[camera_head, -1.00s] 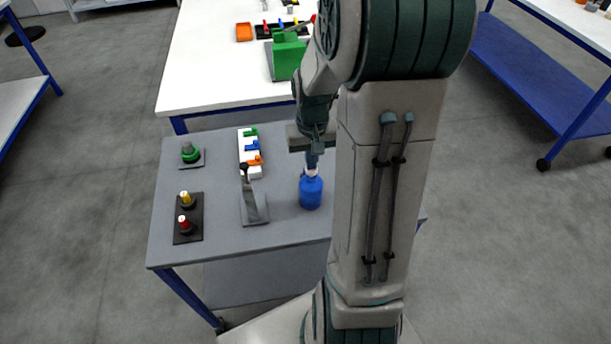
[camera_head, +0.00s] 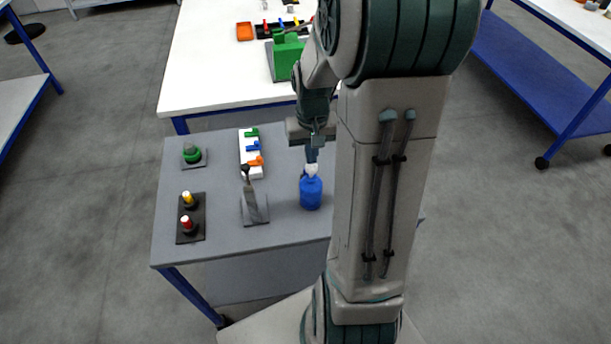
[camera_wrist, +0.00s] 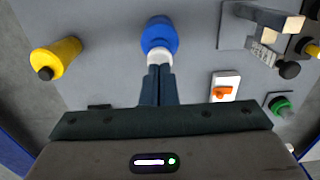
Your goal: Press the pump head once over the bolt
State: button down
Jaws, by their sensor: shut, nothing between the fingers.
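A blue bottle (camera_head: 311,193) with a white pump head (camera_head: 311,170) stands upright on the grey table, left of my arm. In the wrist view the bottle (camera_wrist: 159,36) and its pump head (camera_wrist: 160,57) are just beyond my fingertips. My gripper (camera_head: 312,160) points down over the pump head, shut with nothing between its fingers. In the wrist view the fingertips (camera_wrist: 160,68) appear at the pump head's edge; I cannot tell whether they touch it. I cannot make out a bolt in either view.
On the grey table (camera_head: 225,225) are a green knob (camera_head: 192,154), a panel with yellow and red buttons (camera_head: 190,232), a lever (camera_head: 250,190) and a white switch block (camera_head: 243,152). A yellow cylinder (camera_wrist: 58,57) shows in the wrist view. A white table (camera_head: 205,75) stands behind.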

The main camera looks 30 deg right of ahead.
jog(key=shift+r, duration=0.1)
notch_tip(320, 180, up, 6)
jog(key=p, duration=0.4)
dwell(0.5)
jog(key=s+a+r+n+t, duration=0.3)
jog(key=s+a+r, duration=0.7)
jog(key=s+a, duration=0.2)
jog(key=shift+s+t+b, duration=0.35)
jog(key=shift+t+b, duration=0.05)
jog(key=shift+b, duration=0.05)
